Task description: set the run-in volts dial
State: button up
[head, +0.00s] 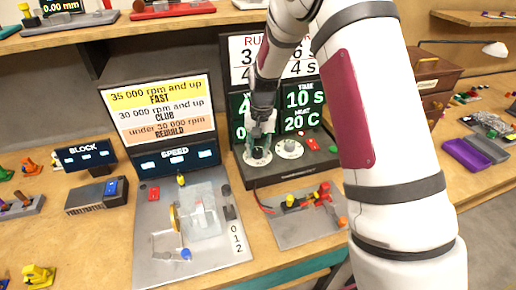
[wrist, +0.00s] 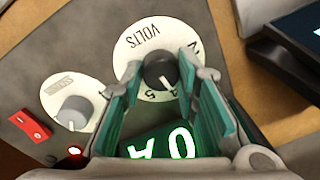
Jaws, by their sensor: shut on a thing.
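The volts dial has a round white plate (wrist: 135,55) marked VOLTS and a dark grey knob (wrist: 160,70), both in the wrist view. The knob's white pointer line points down the picture, towards the figures at the plate's lower rim. My gripper (wrist: 159,82) has its teal-padded fingers on either side of the knob and is shut on it. In the head view my gripper (head: 259,143) reaches down onto the white dial plate (head: 257,158), and the knob is hidden by the fingers. The green readout (wrist: 160,145) shows below the dial, partly covered by the fingers.
A second white dial (head: 289,149) sits close beside, with a grey knob (wrist: 73,112) in the wrist view. A red switch (wrist: 30,125) and a lit red lamp (wrist: 74,152) are near. The speed rig (head: 205,215) stands to the left; a red-and-yellow part is on the front plate (head: 300,230).

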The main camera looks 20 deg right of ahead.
aim_at(260, 149)
jog(key=n+b, duration=0.1)
jog(key=n, duration=0.3)
jog(key=shift+w, duration=0.1)
jog(key=shift+n, duration=1.7)
jog(key=shift+g, duration=0.3)
jog(key=o, duration=1.2)
jog(key=shift+c, duration=0.2)
notch_tip(260, 149, up, 12)
jog(key=shift+d, duration=0.35)
